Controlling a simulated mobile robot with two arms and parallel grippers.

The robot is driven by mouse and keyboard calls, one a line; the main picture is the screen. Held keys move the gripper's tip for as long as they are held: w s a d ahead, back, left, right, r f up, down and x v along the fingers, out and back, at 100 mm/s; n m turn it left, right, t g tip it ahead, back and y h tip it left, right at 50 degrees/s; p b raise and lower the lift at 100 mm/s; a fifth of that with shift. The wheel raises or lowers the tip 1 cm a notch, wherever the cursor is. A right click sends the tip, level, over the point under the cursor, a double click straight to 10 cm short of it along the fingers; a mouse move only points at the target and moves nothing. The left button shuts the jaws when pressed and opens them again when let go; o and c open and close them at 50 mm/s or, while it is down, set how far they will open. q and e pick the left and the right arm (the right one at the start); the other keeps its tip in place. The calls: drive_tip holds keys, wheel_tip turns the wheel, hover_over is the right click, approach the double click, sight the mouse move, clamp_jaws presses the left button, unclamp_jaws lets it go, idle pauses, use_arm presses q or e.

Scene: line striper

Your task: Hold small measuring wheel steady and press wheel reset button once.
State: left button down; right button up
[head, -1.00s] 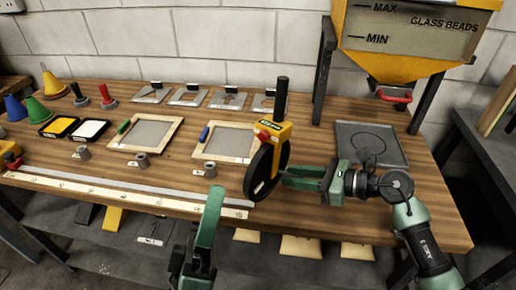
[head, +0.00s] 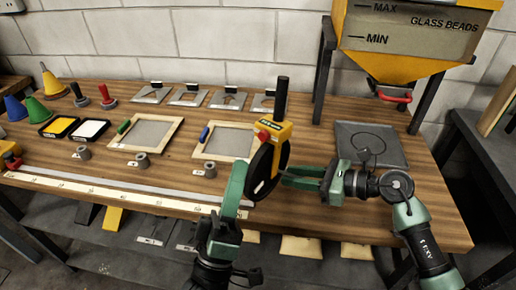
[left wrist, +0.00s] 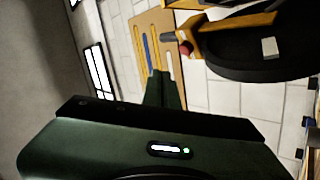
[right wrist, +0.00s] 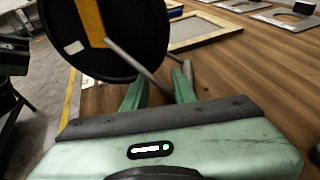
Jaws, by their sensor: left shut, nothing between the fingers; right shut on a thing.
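The small measuring wheel (head: 268,168) stands upright near the table's front edge, with a black disc, a yellow body (head: 276,135) and a black handle. Its red reset button (head: 263,135) is on the left side of the body; it also shows in the left wrist view (left wrist: 185,48). My right gripper (head: 286,176) is shut on a thin grey bar of the wheel, seen in the right wrist view (right wrist: 140,62). My left gripper (head: 236,170) is shut and empty, just left of the black disc and below the button. Whether it touches the disc cannot be told.
A framed screen (head: 225,142) lies behind the wheel and a grey tray (head: 372,143) lies to the right. A long ruler (head: 120,193) runs along the front edge. The hopper (head: 405,45) stands at the back right. Small grey weights (head: 210,170) sit left of the wheel.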

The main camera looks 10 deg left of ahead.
use_arm(q)
drive_tip(key=shift+w+d, duration=0.25)
drive_tip(key=shift+w, duration=0.3)
drive_tip(key=shift+w+d, duration=0.2)
drive_tip(key=shift+w, duration=0.35)
drive_tip(key=shift+w, duration=0.1)
idle(1.2)
drive_tip(key=shift+w+d, duration=0.2)
drive_tip(key=shift+w, duration=0.05)
drive_tip(key=shift+w+d, duration=0.3)
drive_tip(key=shift+w, duration=0.35)
idle(0.9)
drive_tip(key=shift+s+a, duration=0.1)
drive_tip(key=shift+s, duration=0.05)
idle(0.4)
drive_tip(key=shift+s+a, duration=0.2)
drive_tip(key=shift+s, duration=0.25)
drive_tip(key=shift+s+a, duration=0.2)
drive_tip(key=shift+s, duration=0.25)
drive_tip(key=shift+s, duration=0.1)
drive_tip(key=s, duration=0.1)
drive_tip(key=s+a, duration=0.1)
drive_tip(key=s, duration=0.1)
drive_tip(key=s+a, duration=0.1)
drive_tip(key=shift+s, duration=0.2)
